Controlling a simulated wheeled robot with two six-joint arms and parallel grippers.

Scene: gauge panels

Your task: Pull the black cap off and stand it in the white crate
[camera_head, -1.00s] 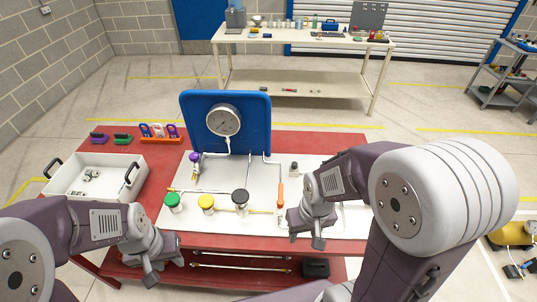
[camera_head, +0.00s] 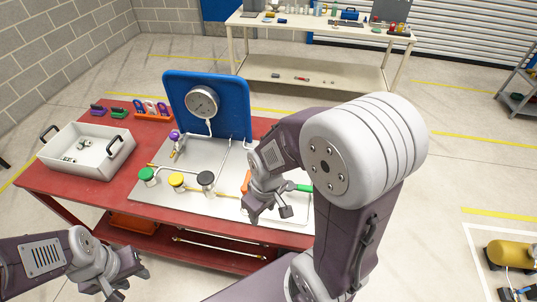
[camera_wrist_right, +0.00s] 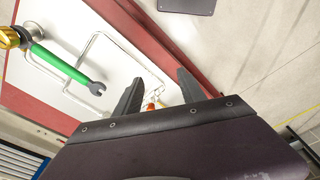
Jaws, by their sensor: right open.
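The black cap (camera_head: 206,178) sits on a fitting on the white panel board (camera_head: 228,204), to the right of the yellow cap and upright. The white crate (camera_head: 106,165) stands at the left end of the red table, with a few small metal parts inside. My right gripper (camera_head: 268,214) is over the front right of the board, to the right of the black cap and apart from it. It is open and empty; its fingers also show in the right wrist view (camera_wrist_right: 160,88). My left gripper (camera_head: 128,284) is in front of the table, low, with its fingers apart.
Green (camera_head: 147,174) and yellow (camera_head: 176,179) caps stand left of the black one. A blue gauge panel (camera_head: 225,95) rises behind. A green wrench (camera_wrist_right: 68,66) lies on the board. Padlocks (camera_head: 152,109) stand behind the crate. The crate has raised black handles.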

